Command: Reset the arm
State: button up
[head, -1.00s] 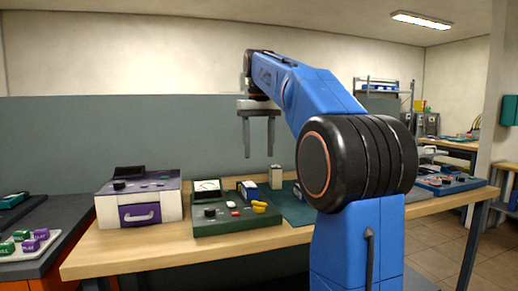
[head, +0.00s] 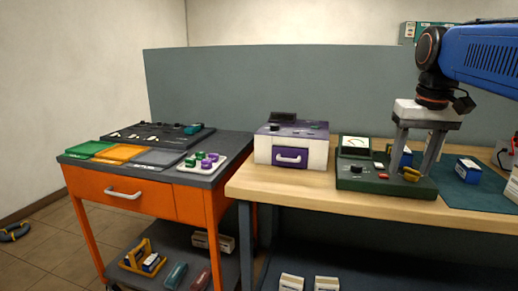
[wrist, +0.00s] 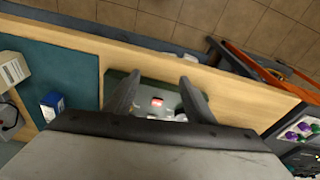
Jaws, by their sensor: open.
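My gripper (head: 416,150) is open and empty at the right of the head view. Its two fingers point down in front of the green tester (head: 352,182), which has a dial meter, a red button and a yellow part. In the wrist view the fingers (wrist: 158,98) spread over the tester, with its red button (wrist: 157,102) showing between them. I cannot tell the exact height of the fingertips above it. My blue arm reaches in from the upper right of the head view.
A purple and white box (head: 291,157) stands left of the tester on the wooden bench (head: 300,189). A blue box (head: 467,171) sits on the dark green mat (head: 460,192) at right. An orange cart (head: 135,191) with coloured trays stands left. A grey panel (head: 240,88) rises behind.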

jog(key=s+a+f+t, duration=0.1)
jog(key=s+a+f, duration=0.2)
jog(key=s+f, duration=0.5)
jog(key=s+a+f+n+t, duration=0.1)
jog(key=s+a+f, duration=0.3)
jog(key=s+f, duration=0.5)
notch_tip(320, 180, down, 7)
jog(key=shift+f+n+t, duration=0.1)
jog(key=shift+n+t, duration=0.2)
jog(key=shift+t, duration=0.1)
